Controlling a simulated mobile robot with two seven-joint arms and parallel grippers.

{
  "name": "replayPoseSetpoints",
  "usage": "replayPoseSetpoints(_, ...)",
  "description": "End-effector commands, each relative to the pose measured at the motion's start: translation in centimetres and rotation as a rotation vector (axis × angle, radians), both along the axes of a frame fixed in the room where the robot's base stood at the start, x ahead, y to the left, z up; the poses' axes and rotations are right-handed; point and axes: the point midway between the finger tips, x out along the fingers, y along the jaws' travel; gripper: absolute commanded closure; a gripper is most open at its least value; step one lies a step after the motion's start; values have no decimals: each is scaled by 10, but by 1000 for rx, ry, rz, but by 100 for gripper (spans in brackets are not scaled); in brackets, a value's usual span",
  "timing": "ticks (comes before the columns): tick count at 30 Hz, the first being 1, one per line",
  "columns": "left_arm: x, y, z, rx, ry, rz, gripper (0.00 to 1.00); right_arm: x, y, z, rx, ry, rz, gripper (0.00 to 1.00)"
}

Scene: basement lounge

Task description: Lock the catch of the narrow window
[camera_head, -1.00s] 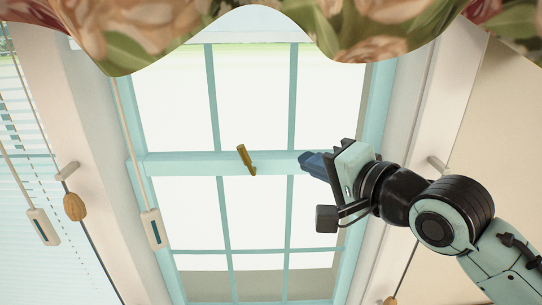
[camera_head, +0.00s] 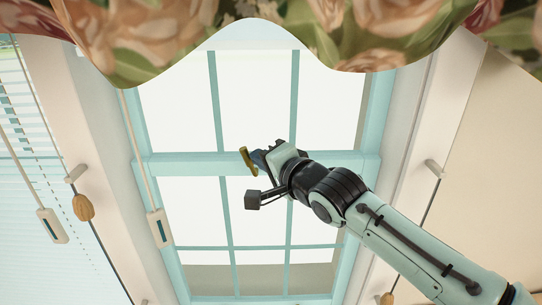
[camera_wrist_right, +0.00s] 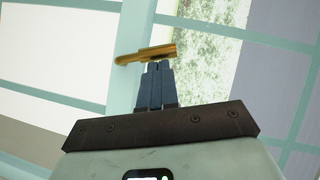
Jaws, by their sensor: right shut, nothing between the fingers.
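The narrow window (camera_head: 188,163) has pale teal frames, with a wide rail across its middle. A brass catch (camera_head: 245,158) sits on that rail, its handle tilted. My right gripper (camera_head: 258,157) reaches in from the right, its blue fingers shut and empty, close beside the catch. In the right wrist view the shut fingertips (camera_wrist_right: 155,66) lie just below the brass catch (camera_wrist_right: 147,53), touching or nearly so; I cannot tell which. My left gripper is not in view.
A floral valance (camera_head: 290,35) hangs across the top. Blind cords with a wooden toggle (camera_head: 83,207) and pale pulls (camera_head: 158,228) hang to the left. Another window with blinds (camera_head: 25,150) is at far left.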

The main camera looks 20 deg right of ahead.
Motion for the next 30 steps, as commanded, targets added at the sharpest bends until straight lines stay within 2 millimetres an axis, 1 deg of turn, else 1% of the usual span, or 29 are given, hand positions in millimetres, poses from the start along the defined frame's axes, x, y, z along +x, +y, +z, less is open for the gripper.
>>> replayPoseSetpoints(10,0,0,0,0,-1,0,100,0,0,1,0,0,-1,100)
replayPoseSetpoints(30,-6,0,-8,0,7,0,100,2,5,2,0,0,0,100)
